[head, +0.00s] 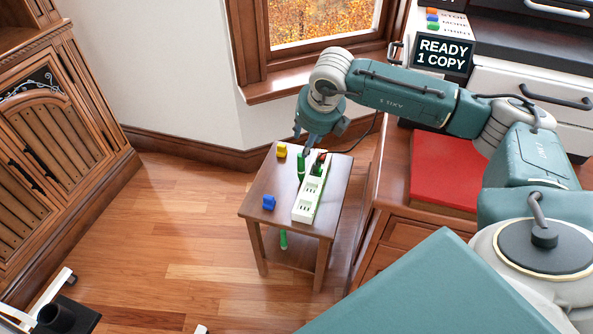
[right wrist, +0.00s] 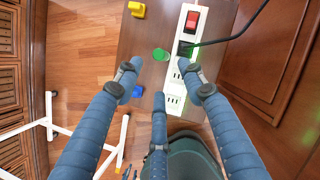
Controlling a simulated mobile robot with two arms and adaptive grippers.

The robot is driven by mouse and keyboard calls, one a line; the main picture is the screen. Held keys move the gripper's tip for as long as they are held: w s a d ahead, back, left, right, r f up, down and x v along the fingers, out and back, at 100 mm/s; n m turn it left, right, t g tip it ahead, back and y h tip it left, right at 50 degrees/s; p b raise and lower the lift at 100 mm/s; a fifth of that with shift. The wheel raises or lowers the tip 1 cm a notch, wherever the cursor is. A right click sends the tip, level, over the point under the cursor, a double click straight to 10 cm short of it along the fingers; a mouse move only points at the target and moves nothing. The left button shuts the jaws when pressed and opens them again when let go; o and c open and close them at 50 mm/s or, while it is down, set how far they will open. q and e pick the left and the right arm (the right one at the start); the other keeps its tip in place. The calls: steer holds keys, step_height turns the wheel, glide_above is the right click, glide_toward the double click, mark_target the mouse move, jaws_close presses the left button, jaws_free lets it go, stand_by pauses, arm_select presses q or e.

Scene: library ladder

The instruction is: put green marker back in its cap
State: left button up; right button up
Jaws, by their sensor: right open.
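A green upright piece (head: 301,166) stands on the small wooden side table (head: 262,208), beside the white power strip. In the right wrist view a green round-topped piece (right wrist: 161,54) stands left of the strip. A second slim green piece (head: 283,239) shows below the table's front edge; it may be on the lower shelf. I cannot tell which is marker and which is cap. My right gripper (head: 309,142) is above the table's far side. In the right wrist view its fingers (right wrist: 160,85) are spread and empty, with the green piece beyond the tips. My left gripper is out of view.
The white power strip (head: 306,208) has a red switch (right wrist: 191,21) and a plugged-in dark cord. A yellow block (head: 281,150) and a blue block (head: 268,202) lie on the table's left. A wooden desk with a red pad (head: 437,168) stands right.

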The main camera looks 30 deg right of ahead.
glide_above(301, 161)
steer(key=s, duration=0.2)
step_height(301, 161, down, 4)
steer(key=x, duration=0.6)
steer(key=shift+b, duration=0.35)
steer(key=shift+w+f, duration=0.1)
steer(key=shift+f, duration=0.1)
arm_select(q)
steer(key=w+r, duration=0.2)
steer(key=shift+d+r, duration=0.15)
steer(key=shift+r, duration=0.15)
arm_select(e)
steer(key=c, duration=0.9)
steer(key=shift+c, duration=0.2)
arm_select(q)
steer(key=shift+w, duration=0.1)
arm_select(e)
steer(key=shift+r, duration=0.1)
